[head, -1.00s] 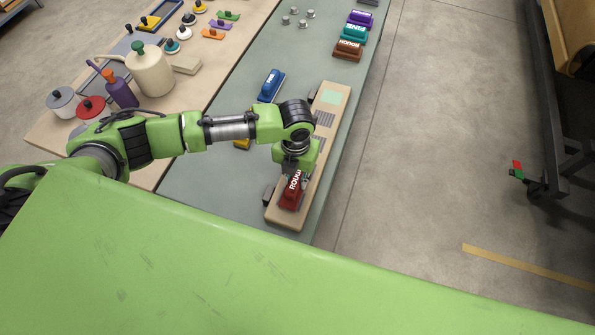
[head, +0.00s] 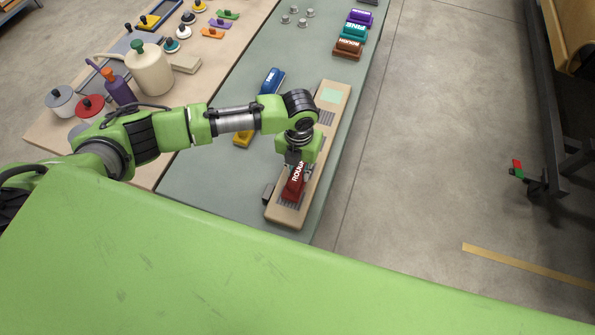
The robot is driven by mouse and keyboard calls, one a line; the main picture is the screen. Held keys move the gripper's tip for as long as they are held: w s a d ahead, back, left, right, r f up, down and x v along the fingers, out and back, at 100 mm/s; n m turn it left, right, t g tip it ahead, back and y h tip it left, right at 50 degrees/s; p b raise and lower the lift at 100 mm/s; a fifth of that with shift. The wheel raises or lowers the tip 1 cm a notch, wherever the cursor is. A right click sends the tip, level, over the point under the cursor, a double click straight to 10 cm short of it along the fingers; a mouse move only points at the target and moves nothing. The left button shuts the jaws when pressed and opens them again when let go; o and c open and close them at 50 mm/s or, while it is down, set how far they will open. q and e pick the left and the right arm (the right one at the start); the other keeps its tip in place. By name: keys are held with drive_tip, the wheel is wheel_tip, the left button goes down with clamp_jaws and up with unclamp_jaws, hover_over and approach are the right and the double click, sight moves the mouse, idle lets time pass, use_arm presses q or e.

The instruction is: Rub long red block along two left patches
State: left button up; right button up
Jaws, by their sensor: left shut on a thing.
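The long red block (head: 293,187), lettered "ROUGH", lies on a long tan board (head: 284,217) near its lower end. My left gripper (head: 296,166) is shut on the red block from above; its fingers are mostly hidden by the wrist. The board bears a dark striped patch (head: 287,201) at its lower end, partly under the block. Another grey striped patch (head: 326,117) lies further up, and a pale green patch (head: 332,95) is at the far end. Patches between are hidden by my arm. My right gripper does not show.
A blue block (head: 272,81) and a yellow block (head: 243,136) lie left of the board. Brown (head: 348,48), teal (head: 354,33) and purple (head: 360,17) blocks stand beyond it. Pots, including a cream one (head: 149,70), fill the tan table at left. Open floor lies right.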

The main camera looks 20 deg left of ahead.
use_arm(q)
drive_tip(key=shift+s+p, duration=0.35)
drive_tip(key=shift+s, duration=0.15)
drive_tip(key=shift+s+a+f, duration=0.1)
drive_tip(key=shift+s, duration=0.75)
drive_tip(key=shift+w+b, duration=0.3)
drive_tip(key=shift+w, duration=0.5)
wheel_tip(320, 180, up, 2)
drive_tip(key=shift+w+r+p, duration=0.1)
drive_tip(key=shift+r+p, duration=0.1)
drive_tip(key=shift+p, duration=0.1)
drive_tip(key=shift+r, duration=2.4)
